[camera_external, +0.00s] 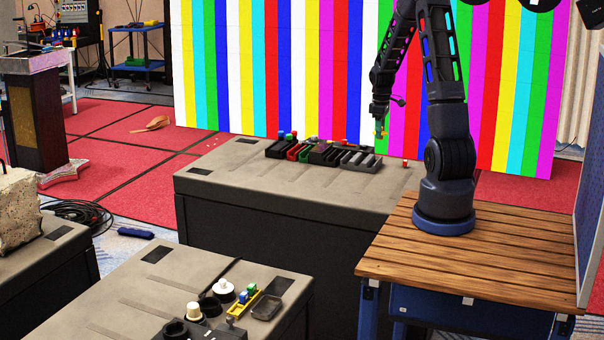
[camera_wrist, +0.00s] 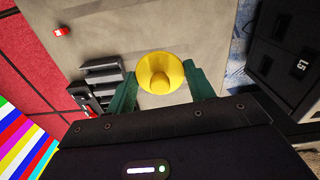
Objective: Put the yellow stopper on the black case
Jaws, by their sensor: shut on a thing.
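My gripper (camera_wrist: 158,90) is shut on the yellow stopper (camera_wrist: 160,70), which sits between its two green fingers in the wrist view. In the external view, my gripper (camera_external: 381,132) holds the yellow stopper above the far grey table, close to the video wall. A row of dark cases stands on that table, to the left of and below my gripper. A black case (camera_external: 323,153) is near the middle of the row, apart from the stopper. In the wrist view the dark cases (camera_wrist: 100,73) lie left of the fingers, partly hidden by the gripper body.
A small red-topped object (camera_external: 405,162) stands right of the row; it also shows in the wrist view (camera_wrist: 60,31). The far table (camera_external: 235,165) is clear at its left. The striped video wall (camera_external: 290,60) rises behind. A nearer table (camera_external: 150,285) holds several small items.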

